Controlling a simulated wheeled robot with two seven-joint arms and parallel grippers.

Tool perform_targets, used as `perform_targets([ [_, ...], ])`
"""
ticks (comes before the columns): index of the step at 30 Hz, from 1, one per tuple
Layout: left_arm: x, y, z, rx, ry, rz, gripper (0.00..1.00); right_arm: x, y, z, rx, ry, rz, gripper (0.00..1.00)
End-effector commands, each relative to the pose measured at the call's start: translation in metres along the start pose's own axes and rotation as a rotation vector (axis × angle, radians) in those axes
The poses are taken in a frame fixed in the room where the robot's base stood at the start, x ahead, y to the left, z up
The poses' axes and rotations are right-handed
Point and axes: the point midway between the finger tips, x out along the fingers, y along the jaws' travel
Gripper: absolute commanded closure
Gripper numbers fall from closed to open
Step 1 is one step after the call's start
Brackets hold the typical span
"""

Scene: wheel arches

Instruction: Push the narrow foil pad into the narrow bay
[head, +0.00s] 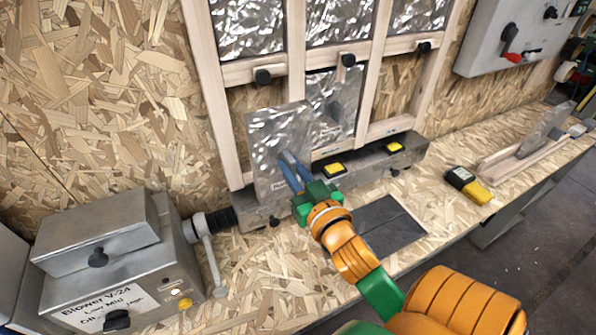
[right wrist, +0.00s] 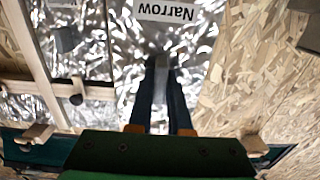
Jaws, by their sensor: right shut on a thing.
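The narrow foil pad (head: 272,135) is a crinkled silver sheet, upright and slightly tilted, in front of the lower left of the wooden frame. Its "Narrow" label shows upside down in the right wrist view (right wrist: 165,11). My right gripper (head: 288,168) is shut on the pad's grip, between the blue fingers (right wrist: 161,88). The lower left bay (head: 250,100) is bare chipboard where it shows; the pad hides much of it. Whether the pad touches the frame I cannot tell. My left gripper is not in view.
Another foil pad (head: 340,100) fills the lower middle bay. The lower right bay (head: 396,84) is bare. Dark knobs (head: 263,76) sit on the rail. A grey metal ledge (head: 370,165) runs below. A blower box (head: 105,265) stands left, a yellow-black tool (head: 467,185) right.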

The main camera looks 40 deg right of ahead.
Motion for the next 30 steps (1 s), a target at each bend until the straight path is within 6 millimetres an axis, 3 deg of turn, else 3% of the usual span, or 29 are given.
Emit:
perform_targets([
  [2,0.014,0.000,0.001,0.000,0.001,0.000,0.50,0.009,0.000,0.004,-0.004,0.007,-0.001,1.00],
  [30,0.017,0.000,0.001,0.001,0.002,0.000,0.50,0.113,0.000,0.000,0.000,0.000,0.001,1.00],
])
